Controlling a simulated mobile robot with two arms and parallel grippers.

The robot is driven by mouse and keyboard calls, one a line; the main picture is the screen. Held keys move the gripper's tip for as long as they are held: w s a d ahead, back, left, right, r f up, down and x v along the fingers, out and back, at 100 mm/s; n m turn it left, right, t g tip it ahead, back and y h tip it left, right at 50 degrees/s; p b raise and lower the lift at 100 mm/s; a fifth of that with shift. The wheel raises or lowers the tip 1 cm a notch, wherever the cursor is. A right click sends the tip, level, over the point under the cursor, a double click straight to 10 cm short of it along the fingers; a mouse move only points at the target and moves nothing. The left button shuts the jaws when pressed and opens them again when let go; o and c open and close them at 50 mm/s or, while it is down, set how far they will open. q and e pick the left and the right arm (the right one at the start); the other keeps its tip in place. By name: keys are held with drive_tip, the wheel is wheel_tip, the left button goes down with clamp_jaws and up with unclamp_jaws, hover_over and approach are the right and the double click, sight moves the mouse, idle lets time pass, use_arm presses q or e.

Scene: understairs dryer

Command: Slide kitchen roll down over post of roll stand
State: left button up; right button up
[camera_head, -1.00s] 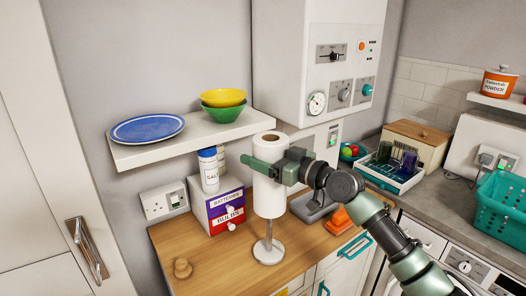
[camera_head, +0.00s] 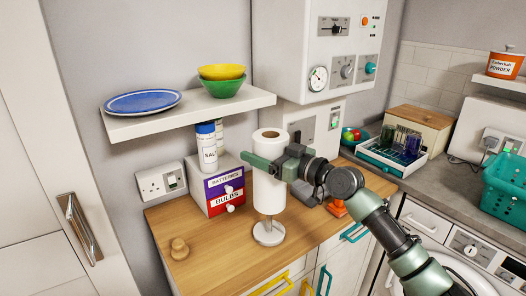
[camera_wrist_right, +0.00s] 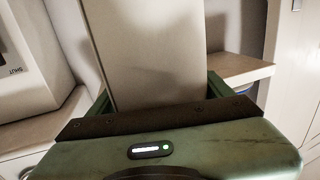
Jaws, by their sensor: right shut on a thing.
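The white kitchen roll (camera_head: 268,196) is upright in the head view, with its brown core hole showing at the top. My right gripper (camera_head: 268,166) is shut around its upper part, coming from the right. The pale roll fills the space between the fingers in the right wrist view (camera_wrist_right: 155,60). The roll stand (camera_head: 268,235) has a round grey base on the wooden worktop. A short piece of its post shows between base and roll, in line with the roll. The rest of the post is hidden by the roll. My left gripper is not in view.
A shelf (camera_head: 190,118) with a blue plate and bowls is above. A wooden knob-like object (camera_head: 179,249) sits front left. Worktop (camera_head: 215,262) between is clear.

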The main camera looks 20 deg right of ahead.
drive_tip(key=o, duration=1.9)
drive_tip(key=b+v, duration=0.2)
drive_tip(key=v, duration=0.6)
drive_tip(key=shift+r+b, duration=0.1)
drive_tip(key=shift+b, duration=0.25)
